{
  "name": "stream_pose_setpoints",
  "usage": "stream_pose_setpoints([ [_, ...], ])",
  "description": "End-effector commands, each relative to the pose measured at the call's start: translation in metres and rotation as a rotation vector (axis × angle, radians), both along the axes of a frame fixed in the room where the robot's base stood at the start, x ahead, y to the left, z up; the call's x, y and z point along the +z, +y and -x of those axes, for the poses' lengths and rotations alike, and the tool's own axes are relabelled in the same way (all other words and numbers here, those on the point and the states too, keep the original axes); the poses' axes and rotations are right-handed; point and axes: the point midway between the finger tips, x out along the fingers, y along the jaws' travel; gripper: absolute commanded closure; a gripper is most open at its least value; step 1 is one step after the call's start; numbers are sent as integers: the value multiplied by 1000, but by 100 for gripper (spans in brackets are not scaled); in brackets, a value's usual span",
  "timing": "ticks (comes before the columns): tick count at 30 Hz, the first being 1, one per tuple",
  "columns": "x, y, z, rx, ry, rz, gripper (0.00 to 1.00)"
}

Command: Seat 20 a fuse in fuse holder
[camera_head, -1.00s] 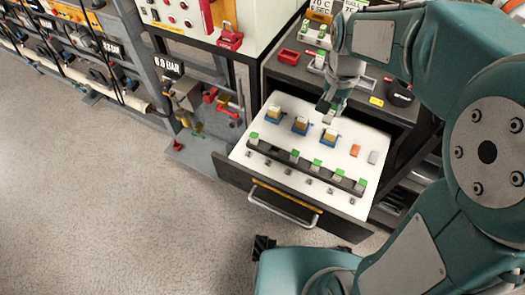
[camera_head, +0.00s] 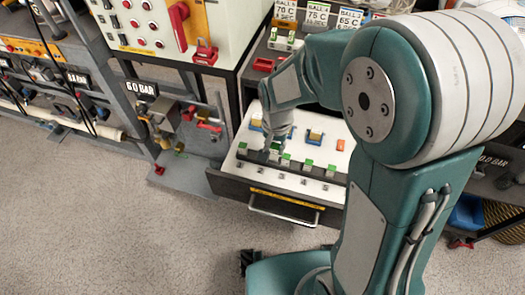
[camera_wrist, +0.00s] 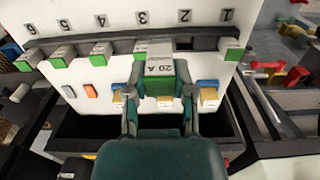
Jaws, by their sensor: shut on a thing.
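My gripper (camera_wrist: 160,88) is shut on a white fuse (camera_wrist: 160,68) marked "20 A", with a green end, in the wrist view. The dark fuse holder (camera_wrist: 187,44) runs across the white drawer panel, with positions labelled 1 to 6. White-and-green fuses stand at position 1 (camera_wrist: 229,49) and from 3 to 6; position 2 looks empty. The held fuse is close to the holder near positions 2 and 3; contact cannot be told. In the head view, my gripper (camera_head: 269,151) is low over the holder's left part and partly hides it.
Yellow blocks in blue mounts (camera_wrist: 208,95) sit on the panel beside the holder. An orange piece (camera_wrist: 90,91) and a grey piece (camera_wrist: 68,92) lie to their left. The drawer handle (camera_head: 283,217) faces open floor. A cabinet with a red padlock (camera_head: 205,52) stands behind at the left.

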Motion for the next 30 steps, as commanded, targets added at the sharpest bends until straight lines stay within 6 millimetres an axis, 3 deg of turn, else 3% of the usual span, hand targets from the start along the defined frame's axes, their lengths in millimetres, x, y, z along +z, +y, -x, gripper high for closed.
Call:
stream_pose_setpoints([
  [12, -54, 24, -43, 0, 1, 0, 100],
  [17, -62, 28, -49, 1, 1, 0, 100],
  [24, -95, 28, -49, 0, 5, 1, 100],
  [29, -95, 27, -48, 0, 5, 1, 100],
  [30, -95, 27, -48, 0, 6, 1, 58],
])
